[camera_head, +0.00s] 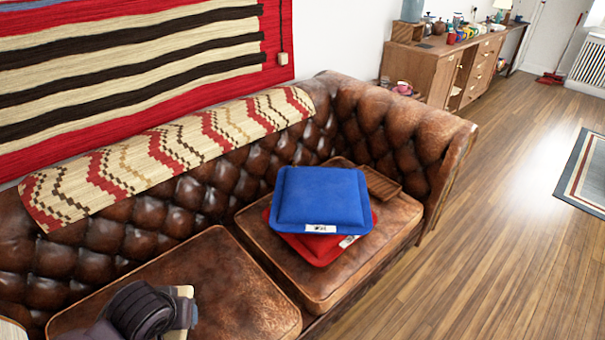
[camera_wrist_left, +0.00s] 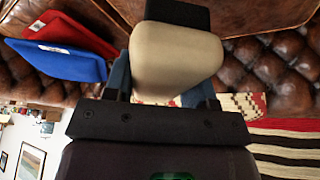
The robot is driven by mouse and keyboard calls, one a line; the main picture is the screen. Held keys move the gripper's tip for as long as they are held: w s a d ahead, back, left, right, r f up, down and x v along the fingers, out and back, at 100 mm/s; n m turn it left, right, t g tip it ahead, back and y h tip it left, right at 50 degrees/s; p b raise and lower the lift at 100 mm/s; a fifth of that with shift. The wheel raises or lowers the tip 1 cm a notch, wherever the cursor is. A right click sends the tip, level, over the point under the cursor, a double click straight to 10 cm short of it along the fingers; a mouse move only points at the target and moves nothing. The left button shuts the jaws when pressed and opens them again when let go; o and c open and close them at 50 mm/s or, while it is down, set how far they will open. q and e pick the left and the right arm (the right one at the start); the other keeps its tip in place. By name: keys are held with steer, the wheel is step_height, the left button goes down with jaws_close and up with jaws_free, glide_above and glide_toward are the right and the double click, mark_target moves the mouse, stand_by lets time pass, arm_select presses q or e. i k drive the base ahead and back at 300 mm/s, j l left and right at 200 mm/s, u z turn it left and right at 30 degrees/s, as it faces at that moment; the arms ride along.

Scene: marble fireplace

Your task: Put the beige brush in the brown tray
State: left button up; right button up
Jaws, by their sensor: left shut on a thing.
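The beige brush (camera_wrist_left: 177,58) fills the middle of the left wrist view, with a dark part at its far end. My left gripper (camera_wrist_left: 163,82) is shut on it, with a finger on each side. In the head view my left gripper (camera_head: 188,312) is at the bottom left, over the left seat cushion, and partly hides the brush (camera_head: 184,291). A brown slatted piece (camera_head: 378,184), seemingly the brown tray, lies on the right seat, partly hidden behind the cushions. My right gripper is not in view.
A blue cushion (camera_head: 321,198) lies on a red cushion (camera_head: 318,248) on the right seat of the leather sofa (camera_head: 212,270). The armrest (camera_head: 405,128) rises behind the tray. A patterned throw (camera_head: 165,155) covers the backrest. The left seat is mostly clear.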

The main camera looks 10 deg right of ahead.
mark_target(373, 184)
steer(key=i+l, duration=0.25)
steer(key=l, duration=0.3)
steer(key=i+l, duration=0.25)
steer(key=l, duration=0.35)
steer(key=i+l, duration=0.2)
steer(key=l, duration=0.35)
steer(key=i+l, duration=0.25)
steer(key=l, duration=0.3)
steer(key=i+l+u, duration=0.1)
steer(key=i+l, duration=0.15)
steer(key=l, duration=0.3)
steer(key=i+l, duration=0.25)
steer(key=l, duration=0.35)
steer(key=i+l, duration=0.2)
steer(key=l, duration=0.4)
steer(key=i+l, duration=0.2)
steer(key=l, duration=0.35)
